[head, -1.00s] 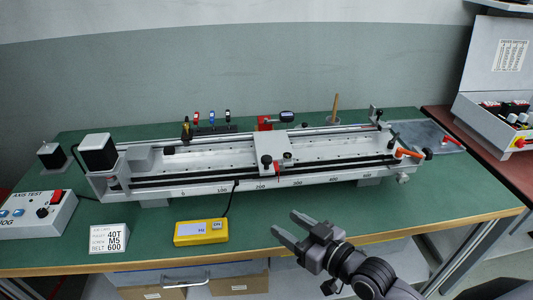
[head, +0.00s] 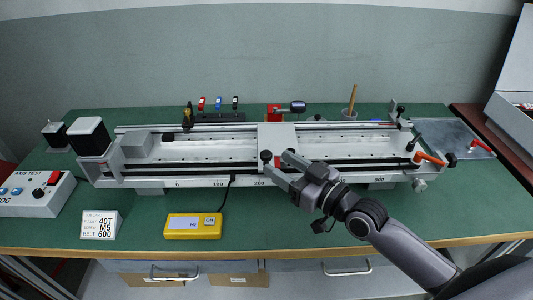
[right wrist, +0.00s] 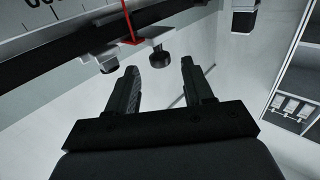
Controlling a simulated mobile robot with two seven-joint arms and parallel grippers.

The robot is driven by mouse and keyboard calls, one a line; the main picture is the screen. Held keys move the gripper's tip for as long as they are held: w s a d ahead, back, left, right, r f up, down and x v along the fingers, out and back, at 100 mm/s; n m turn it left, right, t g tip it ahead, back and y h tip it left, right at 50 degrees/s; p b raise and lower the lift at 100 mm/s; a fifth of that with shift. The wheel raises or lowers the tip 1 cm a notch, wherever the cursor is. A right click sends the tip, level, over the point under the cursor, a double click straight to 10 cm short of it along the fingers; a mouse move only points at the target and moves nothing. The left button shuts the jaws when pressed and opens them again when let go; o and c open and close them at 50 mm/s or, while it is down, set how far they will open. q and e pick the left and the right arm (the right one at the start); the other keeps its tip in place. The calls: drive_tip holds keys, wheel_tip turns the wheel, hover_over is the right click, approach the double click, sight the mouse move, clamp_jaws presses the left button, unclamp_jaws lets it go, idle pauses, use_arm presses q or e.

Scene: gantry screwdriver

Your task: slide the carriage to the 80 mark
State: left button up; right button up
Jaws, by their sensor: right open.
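In the right wrist view, a black knob (right wrist: 160,56) and the red pointer (right wrist: 131,24) lie just beyond the open fingers (right wrist: 157,66); nothing is gripped. The scale right of 200 is partly hidden by my arm. My left gripper is out of view.
A yellow readout box (head: 193,226) and a white label block (head: 100,225) lie in front of the gantry. An orange-handled lever (head: 430,158) is at the rail's right end. A control box (head: 35,194) stands at left. Green bench is clear at front right.

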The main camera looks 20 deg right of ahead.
sight(271, 158)
drive_tip(key=shift+x, duration=2.7)
clamp_jaws()
